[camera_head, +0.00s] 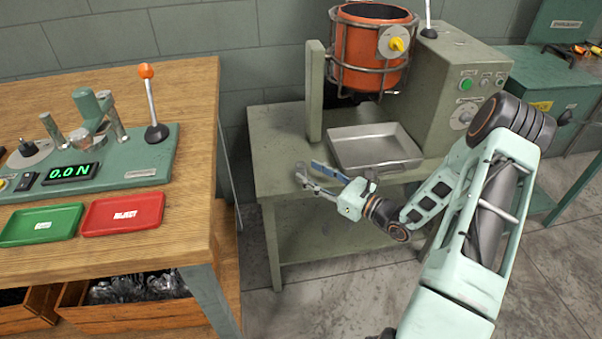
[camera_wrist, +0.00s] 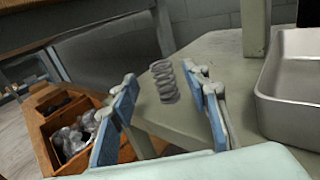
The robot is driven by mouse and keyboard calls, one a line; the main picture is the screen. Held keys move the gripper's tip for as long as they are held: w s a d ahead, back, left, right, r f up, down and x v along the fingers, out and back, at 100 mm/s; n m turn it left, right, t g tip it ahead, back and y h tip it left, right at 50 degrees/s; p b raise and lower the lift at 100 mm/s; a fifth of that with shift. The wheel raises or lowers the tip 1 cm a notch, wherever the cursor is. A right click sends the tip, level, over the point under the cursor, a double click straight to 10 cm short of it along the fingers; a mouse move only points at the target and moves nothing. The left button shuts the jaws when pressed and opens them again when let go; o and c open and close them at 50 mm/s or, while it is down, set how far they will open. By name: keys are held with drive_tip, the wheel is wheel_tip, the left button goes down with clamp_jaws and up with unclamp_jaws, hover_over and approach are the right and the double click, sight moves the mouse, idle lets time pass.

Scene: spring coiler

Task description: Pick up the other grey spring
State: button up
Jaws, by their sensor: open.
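One grey coil spring (camera_wrist: 165,80) stands upright near the corner of the green-grey machine table (camera_wrist: 225,55). In the wrist view it shows between my two blue-padded fingers, apart from both, and appears beyond the fingertips. In the head view the spring (camera_head: 301,171) is a small grey shape just left of my gripper (camera_head: 313,178). My gripper is open and empty, reaching low over the table from the right. I cannot tell the exact gap between fingertips and spring. No second loose spring can be made out.
A grey metal tray (camera_head: 375,146) lies right of the spring, below an orange drum (camera_head: 372,48) in a cage. A wooden bench (camera_head: 130,258) at left carries a force tester, a green tray (camera_head: 42,225) and a red tray (camera_head: 123,214). Wooden crates (camera_head: 140,318) sit below.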

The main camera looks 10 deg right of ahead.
sight(305, 170)
drive_tip(key=x, duration=0.1)
drive_tip(key=b+x, duration=0.1)
drive_tip(key=x, duration=0.2)
drive_tip(key=shift+d+f, duration=0.1)
drive_tip(key=shift+f, duration=0.2)
drive_tip(key=shift+w, duration=0.3)
drive_tip(key=shift+r, duration=0.1)
clamp_jaws()
